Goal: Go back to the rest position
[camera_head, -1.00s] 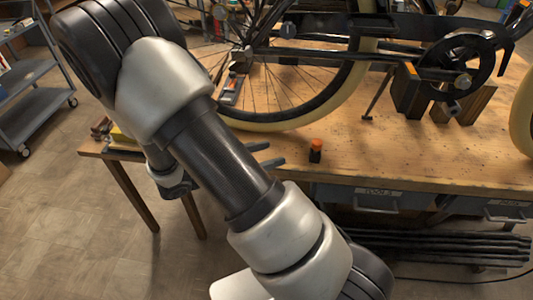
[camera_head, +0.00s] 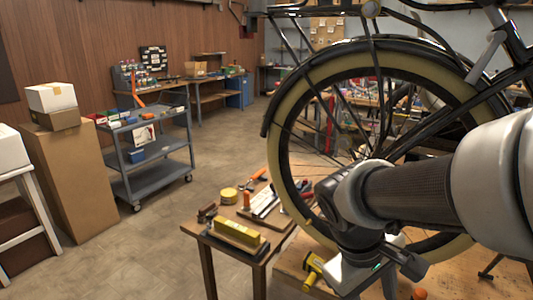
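My arm reaches in from the right edge. Its wrist bends down in front of the bicycle wheel (camera_head: 283,135). My gripper (camera_head: 372,272) hangs below the wrist over the wooden workbench (camera_head: 455,282), at the lower middle of the view. Its fingers are not clear, so I cannot tell whether they are open or shut. I see nothing held in it. A yellow-and-black tool (camera_head: 313,268) lies on the bench just left of the gripper. An orange-topped item (camera_head: 419,293) shows at the bottom edge, right of it.
A grey cart (camera_head: 150,178) and cardboard boxes (camera_head: 75,180) stand to the left. The floor (camera_head: 190,225) between cart and table is clear.

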